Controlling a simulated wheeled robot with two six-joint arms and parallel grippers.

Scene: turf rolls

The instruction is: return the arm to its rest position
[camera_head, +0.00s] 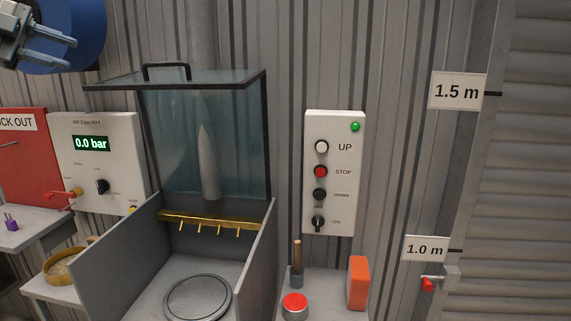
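My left gripper (55,45) is at the top left corner of the head view, in front of a dark blue round shape. Its two metal fingers point right and stand apart with a gap between them. Nothing shows between the fingers. It is above the pressure panel (98,165) and touches nothing that I can see. My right gripper is not in this view.
A grey booth (105,265) with a raised glass lid (235,140) stands in the middle. A control box (335,205) hangs on the corrugated wall. An orange block (358,283) and a red-topped can (295,305) stand on a shelf. A roller shutter (525,190) is at right.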

